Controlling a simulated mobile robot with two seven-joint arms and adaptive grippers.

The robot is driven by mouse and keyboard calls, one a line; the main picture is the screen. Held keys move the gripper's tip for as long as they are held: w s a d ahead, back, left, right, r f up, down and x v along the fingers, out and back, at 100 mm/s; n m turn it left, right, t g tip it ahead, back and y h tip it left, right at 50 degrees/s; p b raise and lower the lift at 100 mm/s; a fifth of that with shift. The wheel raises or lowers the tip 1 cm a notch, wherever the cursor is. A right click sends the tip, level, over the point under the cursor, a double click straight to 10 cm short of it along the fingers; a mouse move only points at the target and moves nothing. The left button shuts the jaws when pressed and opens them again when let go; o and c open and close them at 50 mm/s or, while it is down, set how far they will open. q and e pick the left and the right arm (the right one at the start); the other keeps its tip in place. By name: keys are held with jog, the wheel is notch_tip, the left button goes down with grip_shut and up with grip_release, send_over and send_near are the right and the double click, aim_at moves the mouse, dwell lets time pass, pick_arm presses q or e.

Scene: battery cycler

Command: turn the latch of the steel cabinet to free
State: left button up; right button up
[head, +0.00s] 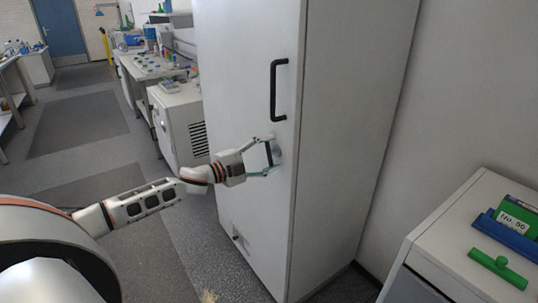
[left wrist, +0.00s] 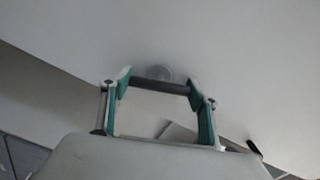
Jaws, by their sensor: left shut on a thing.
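The tall steel cabinet (head: 243,75) is pale grey and stands in the middle of the head view, its door shut. Its latch (head: 269,153) is a dark bar on a round light base, below the black door handle (head: 277,90). In the head view the bar looks close to upright. My left gripper (head: 266,157) is at the door, shut on the latch with one finger at each end of the bar. In the left wrist view the latch (left wrist: 160,86) spans between the green-sided fingers, the round base behind it. My right gripper is in neither view.
A white cabinet (head: 462,225) at the right bears a green thing (head: 498,266) and a blue holder (head: 507,236). A bench (head: 150,68) and a white unit with a vent (head: 182,122) stand left of the steel cabinet. The floor at the left (head: 80,125) is clear.

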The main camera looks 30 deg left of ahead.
pick_arm(q)
jog(key=shift+m+b, duration=0.3)
jog(key=shift+m, duration=1.6)
jog(key=o, duration=1.1)
jog(key=shift+v, duration=6)
